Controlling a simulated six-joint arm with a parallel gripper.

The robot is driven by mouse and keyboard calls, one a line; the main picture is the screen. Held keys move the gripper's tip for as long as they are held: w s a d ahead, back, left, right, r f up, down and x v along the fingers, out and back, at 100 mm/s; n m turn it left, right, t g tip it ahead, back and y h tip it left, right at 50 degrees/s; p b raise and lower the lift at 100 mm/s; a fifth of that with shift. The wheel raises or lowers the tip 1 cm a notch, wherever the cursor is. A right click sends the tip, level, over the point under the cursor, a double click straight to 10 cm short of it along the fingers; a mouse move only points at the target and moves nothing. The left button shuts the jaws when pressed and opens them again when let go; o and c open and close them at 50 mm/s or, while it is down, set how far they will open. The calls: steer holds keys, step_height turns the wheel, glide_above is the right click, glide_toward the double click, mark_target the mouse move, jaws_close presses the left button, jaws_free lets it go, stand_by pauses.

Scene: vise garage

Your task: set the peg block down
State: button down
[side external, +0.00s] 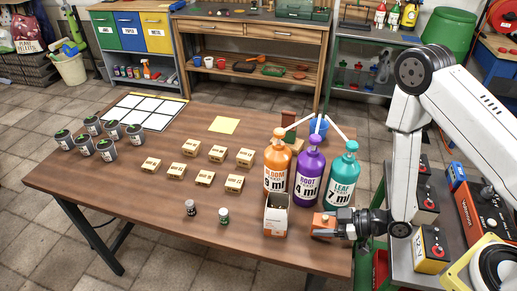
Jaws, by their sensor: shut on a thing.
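My gripper (337,226) is low at the front right edge of the wooden table (130,190), reaching in from the right. It is shut on a small orange-brown block (322,222), which I take to be the peg block. The block is at or just above the tabletop; I cannot tell whether it touches. Its far side and any pegs are too small or hidden to make out.
An open white carton (276,214) stands just left of the block. Orange (277,165), purple (309,170) and teal (341,178) pump bottles stand close behind. Two small vials (223,215) and several tan boxes (190,147) are farther left. The table's front left is clear.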

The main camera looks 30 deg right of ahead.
steer(key=shift+f, duration=1.5)
steer(key=shift+f, duration=0.1)
steer(key=shift+c, duration=0.6)
jaws_free()
steer(key=v, duration=1.2)
